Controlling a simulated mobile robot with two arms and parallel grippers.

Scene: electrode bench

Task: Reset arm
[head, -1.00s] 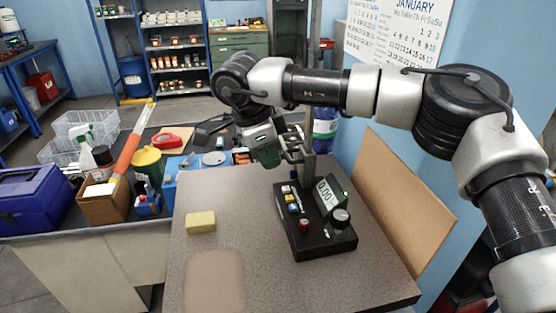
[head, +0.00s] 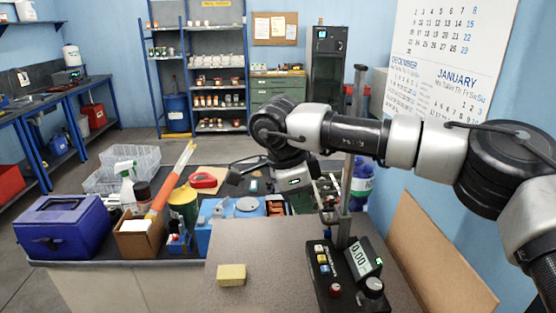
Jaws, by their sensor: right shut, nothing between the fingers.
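My right arm comes in from the right and reaches across the bench. My right gripper (head: 327,198) is shut and empty, in front of the metal post of the electrode stand (head: 349,180). The gripper is small here and partly merges with the clutter behind it. Below it sits a black meter (head: 350,283) with a display reading 0.00, coloured buttons and knobs. It stands on the grey bench top (head: 270,240), cut off by the lower picture edge. My left gripper is not in view.
A yellow sponge (head: 231,275) lies on the bench left of the meter. A side counter behind holds a blue toolbox (head: 62,225), a cardboard box (head: 139,236), bottles and a wire basket (head: 130,162). A brown board (head: 440,255) leans along the right wall.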

